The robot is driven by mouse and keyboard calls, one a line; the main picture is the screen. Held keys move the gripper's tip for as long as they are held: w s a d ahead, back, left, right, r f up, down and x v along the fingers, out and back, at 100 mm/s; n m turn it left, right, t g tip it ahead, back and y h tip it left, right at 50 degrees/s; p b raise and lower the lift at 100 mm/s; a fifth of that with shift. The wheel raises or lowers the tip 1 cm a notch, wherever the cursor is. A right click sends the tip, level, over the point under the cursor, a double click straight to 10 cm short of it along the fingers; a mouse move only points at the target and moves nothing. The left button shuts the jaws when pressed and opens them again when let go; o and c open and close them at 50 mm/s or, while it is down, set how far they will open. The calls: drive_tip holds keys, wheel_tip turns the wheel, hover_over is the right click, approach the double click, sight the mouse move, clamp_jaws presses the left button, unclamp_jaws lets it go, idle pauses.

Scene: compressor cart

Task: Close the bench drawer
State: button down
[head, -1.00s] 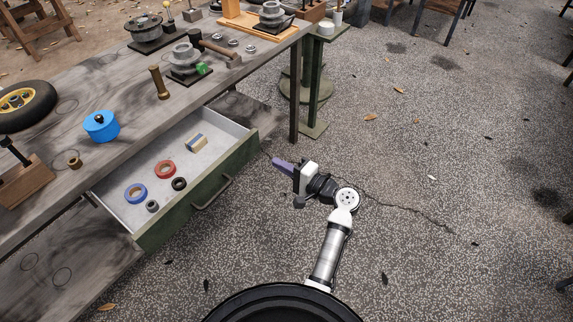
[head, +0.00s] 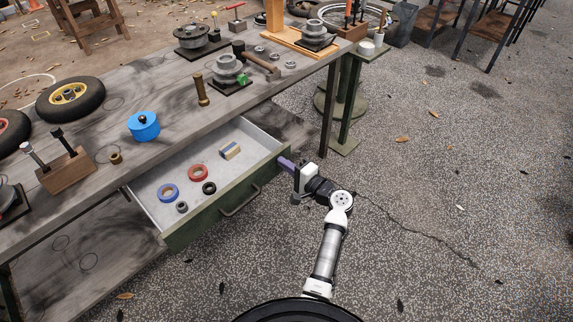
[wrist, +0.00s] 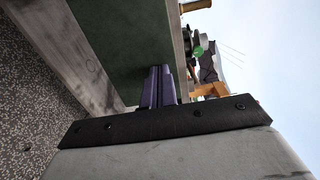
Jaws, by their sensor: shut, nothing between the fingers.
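The bench drawer (head: 190,213) stands open below the bench top, with a grey interior and a green front. Its dark bar handle (head: 240,201) is on the front. My gripper (head: 284,162), with purple fingers, is shut and empty at the right end of the drawer front, right of the handle. In the wrist view the shut fingers (wrist: 158,86) point toward the green drawer front (wrist: 122,45). They look very close to it; I cannot tell whether they touch.
The drawer holds a blue tape roll (head: 168,192), a red tape roll (head: 198,172), dark rings and a small block (head: 230,151). The bench top (head: 185,118) carries several tools and parts. A green stand (head: 346,115) is behind the gripper.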

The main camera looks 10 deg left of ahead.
drive_tip(key=b, duration=1.2)
hover_over(234, 139)
drive_tip(key=d, duration=0.1)
drive_tip(key=shift+s+f, duration=0.1)
drive_tip(key=shift+s, duration=0.25)
drive_tip(key=shift+w+a, duration=0.3)
drive_tip(key=shift+a, duration=0.05)
drive_tip(key=shift+w+r, duration=0.1)
drive_tip(key=shift+r, duration=0.3)
drive_tip(key=shift+a+r, duration=0.1)
